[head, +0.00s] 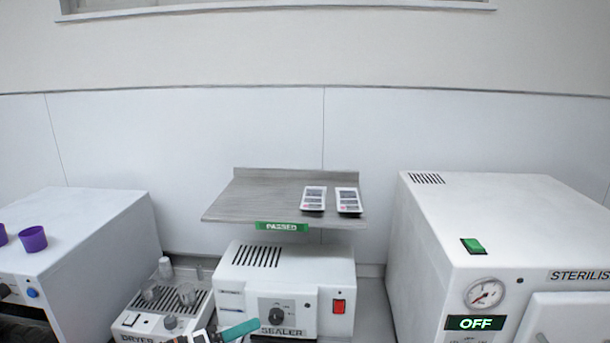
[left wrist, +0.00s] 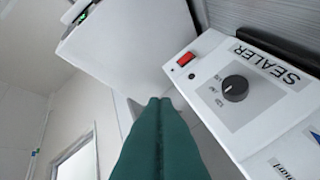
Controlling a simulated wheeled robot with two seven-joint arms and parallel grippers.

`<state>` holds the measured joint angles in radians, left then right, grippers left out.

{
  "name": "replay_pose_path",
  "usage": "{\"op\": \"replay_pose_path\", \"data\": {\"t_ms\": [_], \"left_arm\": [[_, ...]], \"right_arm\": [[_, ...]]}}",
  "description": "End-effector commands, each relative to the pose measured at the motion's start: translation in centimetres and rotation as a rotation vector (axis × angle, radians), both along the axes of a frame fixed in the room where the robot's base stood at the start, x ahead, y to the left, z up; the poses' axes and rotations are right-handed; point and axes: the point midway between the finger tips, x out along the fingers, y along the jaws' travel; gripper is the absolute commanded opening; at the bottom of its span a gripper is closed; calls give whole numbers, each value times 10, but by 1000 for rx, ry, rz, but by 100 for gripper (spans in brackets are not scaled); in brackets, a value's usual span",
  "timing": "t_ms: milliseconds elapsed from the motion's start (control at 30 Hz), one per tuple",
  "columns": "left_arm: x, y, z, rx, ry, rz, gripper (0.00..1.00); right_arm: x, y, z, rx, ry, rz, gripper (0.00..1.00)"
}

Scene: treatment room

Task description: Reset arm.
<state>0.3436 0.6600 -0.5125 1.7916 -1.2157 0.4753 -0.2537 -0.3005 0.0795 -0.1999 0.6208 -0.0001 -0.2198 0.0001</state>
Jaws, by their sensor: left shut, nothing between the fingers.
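My left gripper (head: 239,330) shows at the bottom of the head view, with green fingers in front of the lower left of the white sealer (head: 285,259). In the left wrist view its two green fingers (left wrist: 160,103) lie together, shut and empty. The sealer, with its black dial and red switch, also shows at the right of the left wrist view (left wrist: 215,85). The fingers appear apart from it. My right gripper is not in view.
A shelf (head: 250,200) marked PASSED holds two packs (head: 314,198) (head: 348,200) above the sealer. The steriliser (head: 520,220), showing OFF, stands right. The dryer (head: 135,315) with clear cups stands left. Purple cups (head: 33,239) sit on a white machine (head: 85,235) further left.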

Motion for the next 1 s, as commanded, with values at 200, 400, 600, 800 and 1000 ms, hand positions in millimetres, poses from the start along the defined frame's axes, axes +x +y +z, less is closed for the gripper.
{"op": "replay_pose_path", "data": {"t_ms": [200, 400, 600, 800, 1000], "left_arm": [[-12, 36, 20, -728, 310, 459, 0], [-62, 99, -56, -1203, 773, 978, 0], [-147, 116, -130, -1394, 1192, 1395, 0], [-214, 109, -162, -1422, 1454, 1636, 0], [-271, 98, -176, -1398, 1663, 1818, 0]], "right_arm": [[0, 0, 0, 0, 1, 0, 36], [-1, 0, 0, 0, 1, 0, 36], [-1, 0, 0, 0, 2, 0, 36], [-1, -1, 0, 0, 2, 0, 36], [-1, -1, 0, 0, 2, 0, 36]]}}
